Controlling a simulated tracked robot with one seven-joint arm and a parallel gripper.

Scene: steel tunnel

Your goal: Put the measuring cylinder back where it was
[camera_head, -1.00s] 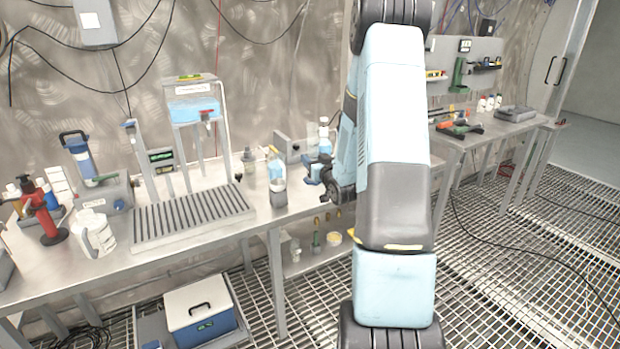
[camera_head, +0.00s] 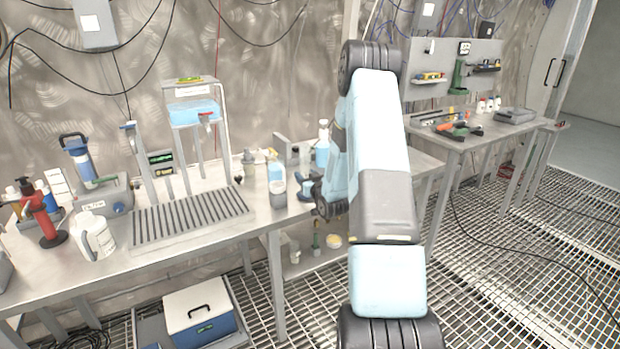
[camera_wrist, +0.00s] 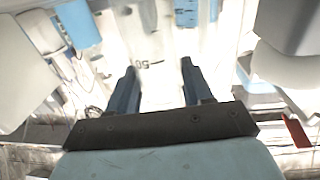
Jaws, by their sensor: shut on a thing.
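The measuring cylinder (camera_wrist: 152,75) is a clear, pale vessel with black graduation marks and a "50". It stands between the two dark blue fingers of my gripper (camera_wrist: 158,82) in the wrist view, and the fingers are shut on it. Its base and top are not clear to see there. In the head view my gripper (camera_head: 303,184) is at the right part of the steel bench, just right of a clear cup-like vessel (camera_head: 278,194). I cannot make out the held cylinder for sure in that view.
Spray bottles (camera_head: 323,150) stand near the gripper at the back of the bench (camera_head: 235,237). A ribbed drain rack (camera_head: 185,218) and a blue-tank stand (camera_head: 193,112) are to the left. A white jug (camera_head: 97,238) stands further left. A second tool bench (camera_head: 460,140) is at the right.

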